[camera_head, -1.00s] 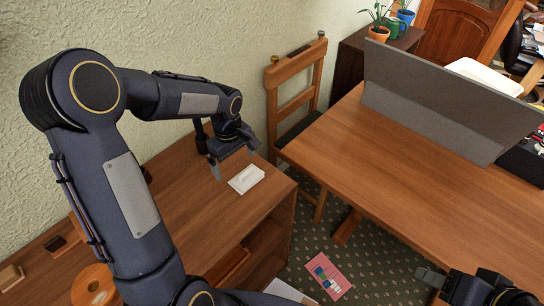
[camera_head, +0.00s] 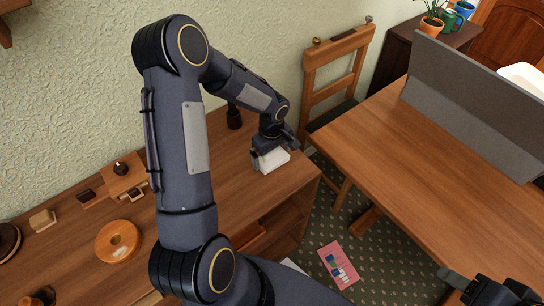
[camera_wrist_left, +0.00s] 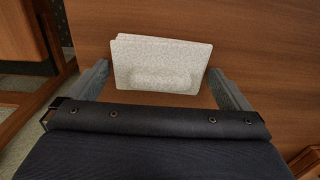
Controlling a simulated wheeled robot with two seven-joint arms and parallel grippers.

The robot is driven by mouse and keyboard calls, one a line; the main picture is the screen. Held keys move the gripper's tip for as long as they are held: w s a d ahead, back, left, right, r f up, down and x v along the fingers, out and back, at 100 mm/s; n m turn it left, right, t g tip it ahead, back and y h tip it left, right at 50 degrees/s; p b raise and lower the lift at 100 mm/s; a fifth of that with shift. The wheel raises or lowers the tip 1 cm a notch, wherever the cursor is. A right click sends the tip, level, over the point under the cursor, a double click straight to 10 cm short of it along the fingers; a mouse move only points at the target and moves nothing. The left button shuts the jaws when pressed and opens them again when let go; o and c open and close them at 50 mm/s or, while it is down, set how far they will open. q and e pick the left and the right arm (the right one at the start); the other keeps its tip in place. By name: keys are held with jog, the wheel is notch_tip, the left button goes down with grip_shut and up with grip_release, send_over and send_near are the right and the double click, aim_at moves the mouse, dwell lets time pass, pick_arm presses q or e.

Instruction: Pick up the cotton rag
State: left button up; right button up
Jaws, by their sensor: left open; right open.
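The cotton rag is a white, folded, speckled cloth (camera_head: 273,159) lying on the wooden shelf top near its right end. In the left wrist view the rag (camera_wrist_left: 160,62) lies between the fingers, just ahead of the palm. My left gripper (camera_head: 270,156) is over the rag, and it also shows in the left wrist view (camera_wrist_left: 163,82). Its fingers are open, one at each side of the rag, with a gap visible at the right. Its body hides part of the rag in the head view. My right gripper (camera_head: 458,283) is at the lower right, partly cut off by the frame edge.
The wooden shelf top (camera_head: 215,135) also holds a wooden ring (camera_head: 117,241), several small wooden blocks and a dark cylinder (camera_head: 234,117). A chair (camera_head: 337,80) stands behind its right end. A large table (camera_head: 400,140) with a grey panel (camera_head: 470,100) is at the right.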

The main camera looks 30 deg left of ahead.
aim_at(272, 152)
pick_arm(q)
jog(key=c, duration=0.7)
jog(key=shift+r, duration=0.2)
jog(key=shift+r, duration=0.25)
notch_tip(272, 152, up, 2)
jog(key=shift+r, duration=0.25)
jog(key=shift+s+d+r+b, duration=0.2)
jog(key=shift+s+r+b, duration=0.3)
jog(key=shift+s+r, duration=1.5)
jog(key=shift+s+d+r+b, duration=0.15)
jog(key=shift+s+r+b, duration=0.35)
jog(key=shift+s+r, duration=1.45)
jog(key=shift+s+d+r+b, duration=0.2)
jog(key=shift+s+r+b, duration=0.5)
jog(key=shift+s, duration=2.35)
jog(key=shift+r, duration=0.2)
